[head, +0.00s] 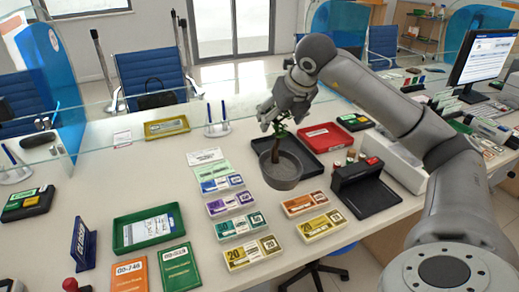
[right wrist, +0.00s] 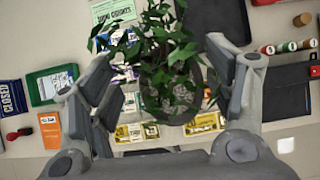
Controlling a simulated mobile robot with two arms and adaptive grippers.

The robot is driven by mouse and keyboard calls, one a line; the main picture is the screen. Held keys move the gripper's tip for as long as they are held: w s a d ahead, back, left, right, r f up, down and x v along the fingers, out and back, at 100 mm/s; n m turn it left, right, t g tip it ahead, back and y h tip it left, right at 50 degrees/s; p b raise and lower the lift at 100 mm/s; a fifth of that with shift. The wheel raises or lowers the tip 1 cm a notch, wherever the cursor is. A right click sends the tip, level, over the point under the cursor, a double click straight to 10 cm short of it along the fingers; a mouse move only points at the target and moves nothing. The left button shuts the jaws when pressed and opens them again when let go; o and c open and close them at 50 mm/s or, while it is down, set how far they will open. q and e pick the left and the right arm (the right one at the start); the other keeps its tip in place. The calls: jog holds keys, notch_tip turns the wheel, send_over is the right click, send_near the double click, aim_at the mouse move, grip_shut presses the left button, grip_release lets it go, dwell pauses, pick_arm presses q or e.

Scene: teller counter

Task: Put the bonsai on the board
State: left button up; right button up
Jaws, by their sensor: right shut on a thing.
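The bonsai has a round grey pot (head: 281,174), a brown trunk and green leaves. Its leaves (right wrist: 160,50) fill the middle of the right wrist view and hide much of the pot. My right gripper (head: 280,122) is over the pot, shut on the bonsai with its fingers on either side of the plant. A flat dark rimmed board (head: 313,163) lies behind and right of the pot; the pot overlaps its near left corner in the picture. I cannot tell whether the pot touches the counter. My left gripper is not in view.
Banknote bundles (head: 252,252) lie left and in front of the pot. A black stamp stand (head: 366,188) is to the right. A green tray (head: 148,228) and a blue sign (head: 83,244) stand left. A glass screen edges the counter's back.

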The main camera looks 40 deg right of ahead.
jog(key=w, duration=0.2)
jog(key=w+f+p, duration=0.1)
jog(key=w, duration=0.1)
jog(key=w+d+f, duration=0.1)
jog(key=w, duration=0.1)
jog(key=shift+w+f, duration=0.25)
jog(key=shift+w, duration=0.05)
pick_arm(q)
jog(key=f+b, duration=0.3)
jog(key=b, duration=0.1)
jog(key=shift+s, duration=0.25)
pick_arm(e)
jog(key=x, duration=1)
jog(key=shift+a+f, duration=0.25)
jog(key=shift+f, duration=0.25)
jog(key=shift+f, duration=0.1)
jog(key=o, duration=1.7)
jog(key=shift+s+f, duration=0.1)
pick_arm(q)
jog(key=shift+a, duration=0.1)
pick_arm(e)
jog(key=o, duration=0.3)
